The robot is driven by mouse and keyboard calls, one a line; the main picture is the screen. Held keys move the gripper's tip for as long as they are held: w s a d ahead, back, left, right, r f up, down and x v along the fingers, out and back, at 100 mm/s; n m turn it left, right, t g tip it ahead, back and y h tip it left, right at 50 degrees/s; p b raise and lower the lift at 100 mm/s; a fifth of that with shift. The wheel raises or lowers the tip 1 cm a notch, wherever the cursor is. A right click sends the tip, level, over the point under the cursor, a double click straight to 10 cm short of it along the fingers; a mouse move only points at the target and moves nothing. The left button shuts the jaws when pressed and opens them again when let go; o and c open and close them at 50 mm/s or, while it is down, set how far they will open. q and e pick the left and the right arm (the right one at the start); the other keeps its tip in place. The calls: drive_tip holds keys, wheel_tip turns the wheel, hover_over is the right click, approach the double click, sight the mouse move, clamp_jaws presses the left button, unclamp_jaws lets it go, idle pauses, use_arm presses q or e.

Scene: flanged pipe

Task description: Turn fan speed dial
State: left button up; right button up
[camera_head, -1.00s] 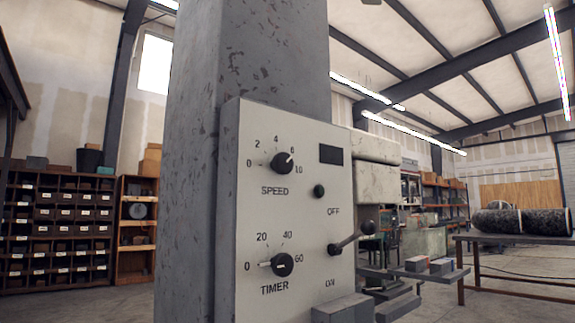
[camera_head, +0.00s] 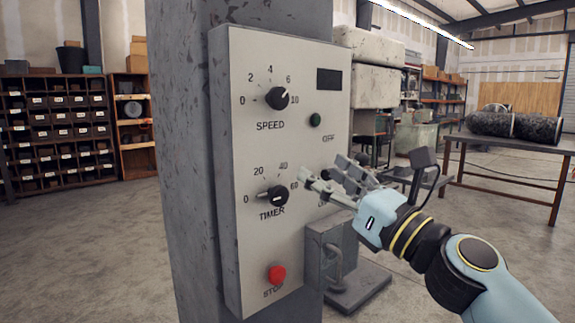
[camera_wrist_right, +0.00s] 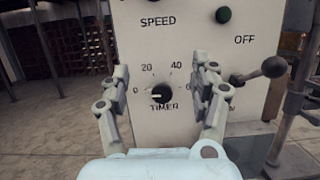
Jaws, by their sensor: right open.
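The speed dial (camera_head: 277,98) is a round black knob at the upper left of a pale control panel (camera_head: 320,215). Its pointer is toward the upper right, between 6 and 10. In the right wrist view only the SPEED label shows clearly; its dial is cut off at the top edge. My right gripper (camera_head: 328,172) is open and empty, in front of the panel's right side, lower than the speed dial. In the right wrist view, the gripper's fingers (camera_wrist_right: 163,75) appear on either side of the timer dial (camera_wrist_right: 160,93). My left gripper is not in view.
A green button (camera_head: 315,120), a dark display (camera_head: 328,79) and a red stop button (camera_head: 275,275) are on the panel. A ball-ended lever (camera_wrist_right: 274,67) sticks out right of the fingers. A workbench (camera_head: 510,145) stands at the right, shelves (camera_head: 60,130) at the left.

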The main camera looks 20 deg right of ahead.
drive_tip(key=p, duration=0.2)
approach(281, 102)
drive_tip(key=s+f, duration=0.1)
drive_tip(key=shift+n+t+y, duration=0.3)
drive_tip(key=shift+t+y, duration=0.1)
drive_tip(key=x, duration=0.3)
drive_tip(key=p+x, duration=0.1)
drive_tip(key=x, duration=0.1)
drive_tip(key=p+x, duration=0.1)
drive_tip(key=x, duration=0.2)
drive_tip(key=shift+w+d+r, duration=0.1)
drive_tip(key=shift+w+d, duration=0.05)
drive_tip(key=shift+w, duration=0.25)
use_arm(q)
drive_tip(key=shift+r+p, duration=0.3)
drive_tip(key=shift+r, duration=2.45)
use_arm(e)
drive_tip(key=shift+w+a+r, duration=0.15)
drive_tip(key=shift+w+a, duration=0.1)
drive_tip(key=shift+w, duration=0.4)
drive_tip(key=c, duration=1.2)
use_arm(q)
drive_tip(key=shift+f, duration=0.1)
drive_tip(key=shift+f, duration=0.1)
use_arm(e)
drive_tip(key=shift+n, duration=0.3)
